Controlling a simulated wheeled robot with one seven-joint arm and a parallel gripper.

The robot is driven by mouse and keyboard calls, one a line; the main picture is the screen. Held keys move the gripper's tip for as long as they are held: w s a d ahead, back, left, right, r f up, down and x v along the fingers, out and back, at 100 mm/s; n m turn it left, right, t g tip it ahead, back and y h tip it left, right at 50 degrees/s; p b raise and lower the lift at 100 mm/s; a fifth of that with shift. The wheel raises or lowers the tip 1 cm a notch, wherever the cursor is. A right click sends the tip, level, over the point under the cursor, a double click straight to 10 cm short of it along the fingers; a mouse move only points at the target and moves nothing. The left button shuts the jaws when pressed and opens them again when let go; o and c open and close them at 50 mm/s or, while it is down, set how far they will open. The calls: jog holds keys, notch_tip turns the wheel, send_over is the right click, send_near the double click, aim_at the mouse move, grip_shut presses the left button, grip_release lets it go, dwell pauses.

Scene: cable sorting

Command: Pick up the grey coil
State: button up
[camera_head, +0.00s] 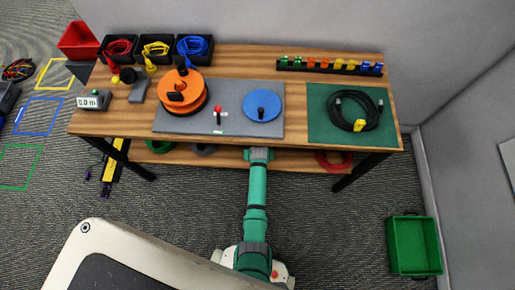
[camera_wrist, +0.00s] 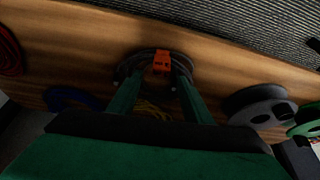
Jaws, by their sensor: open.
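The grey coil (camera_wrist: 152,52) lies on the wooden lower shelf in the wrist view, a dark grey ring with an orange tag (camera_wrist: 161,62) on it. My gripper (camera_wrist: 158,75) is open, with its two green fingers reaching to the coil and the tag between their tips. The fingers overlap the near part of the coil; I cannot tell if they touch it. In the head view my green arm reaches under the tabletop, and my gripper's fingers and the grey coil are hidden there.
On the shelf are a red coil (camera_wrist: 8,50), a blue coil (camera_wrist: 70,98), a yellow coil (camera_wrist: 150,108), a grey spool (camera_wrist: 258,105) and a green spool (camera_wrist: 306,122). The tabletop (camera_head: 295,135) overhangs the shelf. A green crate (camera_head: 414,245) stands on the floor at right.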

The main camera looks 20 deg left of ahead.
jog(key=shift+x, duration=1)
jog(key=shift+s+f, duration=0.1)
jog(key=shift+s, duration=0.05)
jog(key=shift+c, duration=0.3)
grip_shut()
jog(key=shift+r, duration=0.2)
